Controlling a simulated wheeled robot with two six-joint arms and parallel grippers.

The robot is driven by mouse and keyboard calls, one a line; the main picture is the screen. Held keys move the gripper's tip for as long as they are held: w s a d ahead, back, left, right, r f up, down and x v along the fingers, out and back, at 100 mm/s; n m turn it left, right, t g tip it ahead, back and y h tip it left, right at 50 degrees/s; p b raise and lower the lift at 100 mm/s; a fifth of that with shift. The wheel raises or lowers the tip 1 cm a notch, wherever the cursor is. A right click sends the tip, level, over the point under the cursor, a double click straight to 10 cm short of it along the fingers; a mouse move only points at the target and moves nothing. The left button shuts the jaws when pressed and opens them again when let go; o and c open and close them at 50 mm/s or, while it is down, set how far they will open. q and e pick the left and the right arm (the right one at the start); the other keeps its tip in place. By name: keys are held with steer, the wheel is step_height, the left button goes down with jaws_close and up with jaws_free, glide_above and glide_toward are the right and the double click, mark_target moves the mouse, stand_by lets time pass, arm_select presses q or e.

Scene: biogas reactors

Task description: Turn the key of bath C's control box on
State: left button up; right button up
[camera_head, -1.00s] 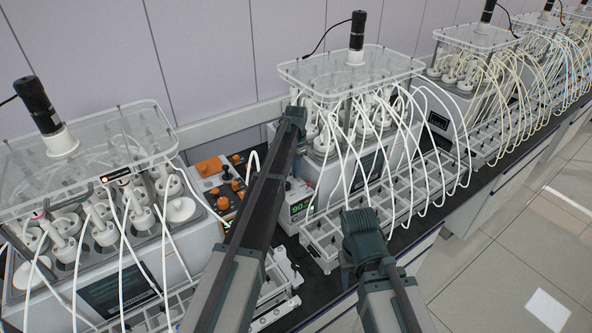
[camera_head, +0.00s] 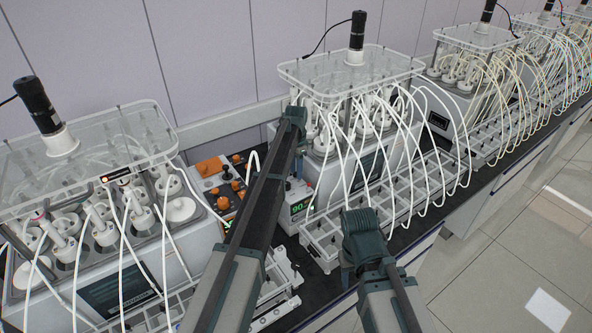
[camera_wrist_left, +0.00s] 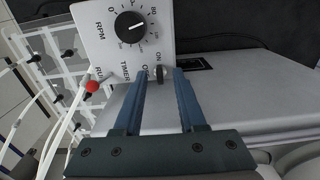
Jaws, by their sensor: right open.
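In the left wrist view, a light grey control box (camera_wrist_left: 98,42) shows a black round dial, the words RPM and TIMER, and an ON/OFF marking. Its small dark key (camera_wrist_left: 160,75) sits beside the ON marking. My left gripper (camera_wrist_left: 161,85) is open, its two blue fingers on either side of the key with a visible gap on each side. In the head view my left arm reaches to the middle bath (camera_head: 372,165), and its gripper is hidden. My right arm is bent in front of that bath; its gripper does not show. No letter marks the baths.
In the head view, an orange-knobbed panel (camera_head: 209,168) and a box with a green display (camera_head: 299,208) stand between two baths. White tubes and a rack (camera_head: 330,235) crowd the bench front.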

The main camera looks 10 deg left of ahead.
arm_select(q)
steer(key=shift+r, duration=0.1)
step_height(320, 180, up, 14)
steer(key=p, duration=1.3)
steer(key=shift+f+p, duration=0.2)
steer(key=shift+p, duration=0.2)
steer(key=s+d+f+n+b, duration=0.1)
steer(key=s+d+f+b, duration=0.2)
steer(key=s+f+b, duration=0.4)
steer(key=s+d+f+n+b, duration=0.2)
steer(key=s+d+f+b, duration=0.2)
steer(key=s, duration=1.5)
steer(key=s+d+f+n+y+b, duration=0.1)
steer(key=s+d+f+b, duration=0.3)
steer(key=s+f+b, duration=0.7)
steer(key=s+n, duration=0.1)
steer(key=s, duration=0.2)
steer(key=shift+d, duration=0.15)
